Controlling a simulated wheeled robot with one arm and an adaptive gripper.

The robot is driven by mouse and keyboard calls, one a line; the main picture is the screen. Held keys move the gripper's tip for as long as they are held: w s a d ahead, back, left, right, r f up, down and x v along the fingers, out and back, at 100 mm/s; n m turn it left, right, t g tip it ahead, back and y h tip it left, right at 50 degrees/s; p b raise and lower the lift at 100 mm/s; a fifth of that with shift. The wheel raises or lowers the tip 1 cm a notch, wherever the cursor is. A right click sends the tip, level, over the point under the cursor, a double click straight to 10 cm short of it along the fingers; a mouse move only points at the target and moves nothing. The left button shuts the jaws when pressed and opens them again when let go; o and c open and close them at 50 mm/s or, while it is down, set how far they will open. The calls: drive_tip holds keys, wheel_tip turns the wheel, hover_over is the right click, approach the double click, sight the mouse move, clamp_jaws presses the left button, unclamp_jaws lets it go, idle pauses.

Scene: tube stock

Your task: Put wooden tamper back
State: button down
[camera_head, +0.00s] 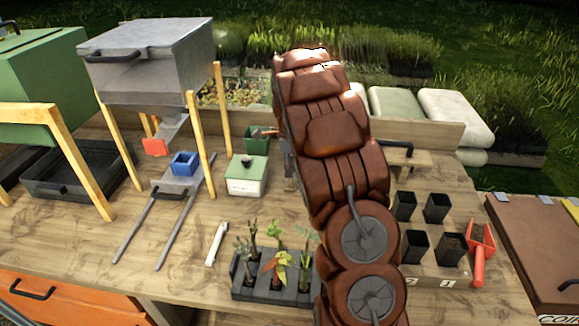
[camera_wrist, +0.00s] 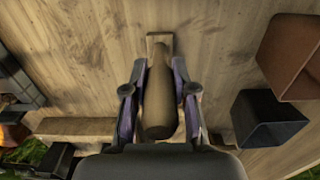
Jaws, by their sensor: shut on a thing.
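The wooden tamper (camera_wrist: 157,100) shows in the middle of the wrist view, with a smooth rounded handle and a small light wooden block at its far end. My gripper (camera_wrist: 158,72) is shut on its handle, one finger on each side. The wooden table top lies behind the tamper; I cannot tell whether the tamper touches it. In the head view my brown arm hides the gripper and the tamper.
In the head view, a black tray of seedlings (camera_head: 262,289) stands left of my arm. Black pots (camera_head: 416,246) and a red scoop (camera_head: 480,255) are at right. A green-lidded box (camera_head: 246,178) and a grey hopper (camera_head: 150,62) on wooden legs stand further left.

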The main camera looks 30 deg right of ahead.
drive_tip(key=c, duration=0.9)
unclamp_jaws()
drive_tip(key=shift+r, duration=0.1)
wheel_tip(320, 180, up, 12)
drive_tip(key=b, duration=0.3)
drive_tip(key=shift+w+f, duration=0.1)
drive_tip(key=shift+f, duration=0.15)
drive_tip(key=shift+r+b, duration=0.3)
